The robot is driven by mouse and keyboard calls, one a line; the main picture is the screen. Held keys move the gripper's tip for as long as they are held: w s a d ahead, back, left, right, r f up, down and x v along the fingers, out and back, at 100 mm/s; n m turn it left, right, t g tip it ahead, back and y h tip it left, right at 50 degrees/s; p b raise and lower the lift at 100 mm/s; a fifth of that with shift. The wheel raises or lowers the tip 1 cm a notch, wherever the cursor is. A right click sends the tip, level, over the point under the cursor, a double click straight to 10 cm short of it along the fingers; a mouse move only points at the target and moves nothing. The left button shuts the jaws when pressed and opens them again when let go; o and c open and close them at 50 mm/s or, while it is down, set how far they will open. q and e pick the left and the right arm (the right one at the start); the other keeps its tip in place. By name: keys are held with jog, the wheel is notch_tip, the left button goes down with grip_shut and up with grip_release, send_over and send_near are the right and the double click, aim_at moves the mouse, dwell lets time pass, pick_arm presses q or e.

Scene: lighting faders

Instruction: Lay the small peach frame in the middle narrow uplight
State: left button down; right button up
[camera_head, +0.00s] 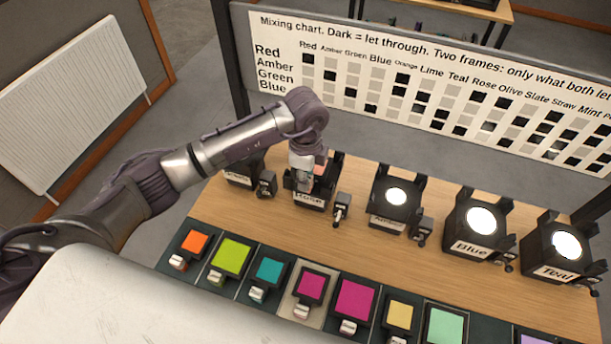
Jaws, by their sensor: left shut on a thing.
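My left gripper (304,181) reaches down over the second uplight from the left (311,200), a small black lamp with a white label. It is shut on a small peach frame (320,169), whose peach face shows just right of the fingers, at the top of that uplight. The gripper hides most of the frame, so I cannot tell if it lies flat in the uplight. The leftmost uplight (238,180) is partly behind my arm. The third uplight (384,221) shows a bright round light. My right gripper is not in view.
Larger lit uplights labelled Blue (472,247) and Teal (553,272) stand right. Small black fittings stand beside the uplights. Along the table's front lie an orange frame (195,242), a lime frame (231,256), a teal frame (269,270) and several others. A mixing chart (430,70) stands behind.

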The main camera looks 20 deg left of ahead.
pick_arm(q)
jog(key=shift+f+b, duration=0.95)
jog(key=shift+f, duration=0.35)
jog(key=c, duration=0.9)
grip_release()
notch_tip(320, 180, up, 12)
jog(key=shift+r, duration=0.1)
notch_tip(320, 180, up, 7)
jog(key=p, duration=0.5)
